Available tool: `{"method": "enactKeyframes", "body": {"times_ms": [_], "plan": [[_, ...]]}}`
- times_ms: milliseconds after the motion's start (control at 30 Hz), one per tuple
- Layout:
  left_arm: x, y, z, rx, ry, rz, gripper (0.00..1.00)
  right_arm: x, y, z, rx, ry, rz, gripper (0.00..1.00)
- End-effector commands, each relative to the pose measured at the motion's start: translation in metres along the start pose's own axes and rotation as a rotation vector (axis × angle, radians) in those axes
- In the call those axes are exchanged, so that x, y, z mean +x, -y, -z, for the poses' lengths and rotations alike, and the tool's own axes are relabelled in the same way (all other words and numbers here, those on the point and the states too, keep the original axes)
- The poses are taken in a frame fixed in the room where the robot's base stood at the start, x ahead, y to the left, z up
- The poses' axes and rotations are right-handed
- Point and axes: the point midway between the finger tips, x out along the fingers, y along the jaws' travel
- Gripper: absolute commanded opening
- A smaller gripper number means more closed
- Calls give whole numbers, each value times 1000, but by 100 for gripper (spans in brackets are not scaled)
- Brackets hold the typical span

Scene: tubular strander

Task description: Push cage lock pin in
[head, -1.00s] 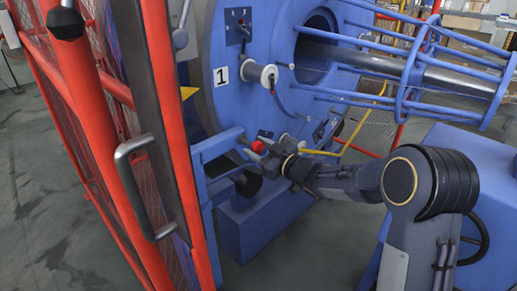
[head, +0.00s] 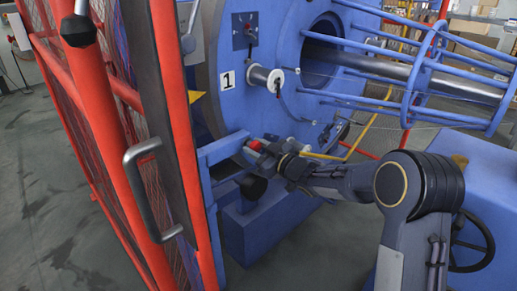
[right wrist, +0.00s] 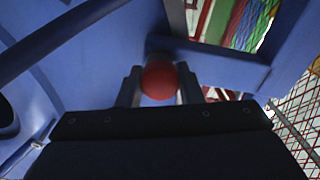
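The cage lock pin shows as a red round knob (head: 254,144) at the blue frame beside the large blue disc. It also shows in the right wrist view (right wrist: 159,80), at the top middle. My right gripper (head: 262,147) reaches it from the right. In the right wrist view its two dark fingers (right wrist: 159,88) stand on either side of the knob and appear to touch it, so it looks shut on the knob. The pin's shaft is hidden behind the knob and fingers. My left gripper is not in view.
A red mesh guard door (head: 165,120) with a grey handle (head: 140,190) stands at the left. A blue block (head: 265,222) lies below my arm.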

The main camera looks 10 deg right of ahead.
Motion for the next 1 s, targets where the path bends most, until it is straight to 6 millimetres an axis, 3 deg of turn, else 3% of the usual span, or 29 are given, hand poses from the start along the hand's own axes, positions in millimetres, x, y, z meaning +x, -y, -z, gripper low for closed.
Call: {"method": "enactKeyframes", "body": {"times_ms": [33, 167, 467, 1000], "plan": [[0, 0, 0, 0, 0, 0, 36, 1, -1, 2, 0, -4, -3, 38], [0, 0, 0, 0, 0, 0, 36, 1, -1, 2, 0, -4, -2, 55], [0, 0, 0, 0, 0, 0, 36, -1, -1, 2, 1, -2, -2, 55], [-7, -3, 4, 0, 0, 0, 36, -73, -1, 1, 1, -2, -2, 55]]}}
